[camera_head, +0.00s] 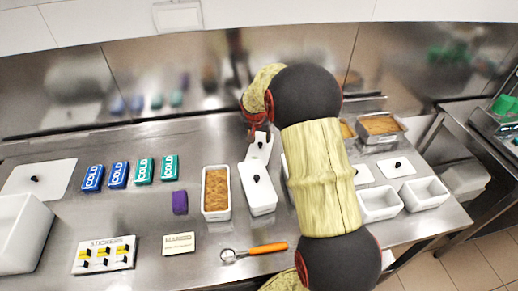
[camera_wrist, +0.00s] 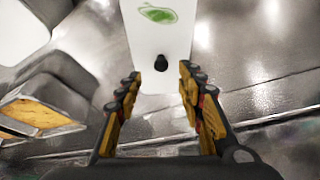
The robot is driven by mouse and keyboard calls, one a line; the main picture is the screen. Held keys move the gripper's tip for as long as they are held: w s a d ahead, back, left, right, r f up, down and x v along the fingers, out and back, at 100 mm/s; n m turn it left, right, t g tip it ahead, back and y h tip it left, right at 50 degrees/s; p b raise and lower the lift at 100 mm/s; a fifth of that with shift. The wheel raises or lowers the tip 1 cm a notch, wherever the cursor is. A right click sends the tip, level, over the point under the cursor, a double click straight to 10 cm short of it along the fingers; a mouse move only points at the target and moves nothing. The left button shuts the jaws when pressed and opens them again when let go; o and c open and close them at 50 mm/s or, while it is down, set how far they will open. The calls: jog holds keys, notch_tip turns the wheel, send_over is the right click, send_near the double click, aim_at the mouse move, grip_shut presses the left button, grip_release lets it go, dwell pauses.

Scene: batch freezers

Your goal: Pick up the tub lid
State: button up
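A white lid with a green leaf mark and a black knob (camera_wrist: 160,64) fills the upper middle of the wrist view. In the head view a white lid with a black knob (camera_head: 260,146) lies at the back of the counter, directly by my gripper (camera_head: 260,127). My gripper also shows in the wrist view (camera_wrist: 161,73), with its two fingers apart on either side of the knob and nothing held. In the head view my arm hides part of the counter right of this lid. Another white piece with a black knob (camera_head: 262,200) is just in front.
A tub of brown filling (camera_head: 206,213) stands left of the lids. An orange-handled scoop (camera_head: 266,248) lies in front. Blue and green COLD packs (camera_head: 118,175) and a purple block (camera_head: 180,202) are left. White empty tubs (camera_head: 380,217) stand right. The steel wall (camera_head: 180,85) closes the back.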

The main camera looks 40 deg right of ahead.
aim_at(260, 143)
jog(key=b+x, duration=0.1)
jog(key=x, duration=0.3)
jog(key=shift+a+f, duration=0.1)
jog(key=shift+f, duration=0.15)
jog(key=shift+c, duration=0.8)
jog(key=c, duration=0.8)
grip_shut()
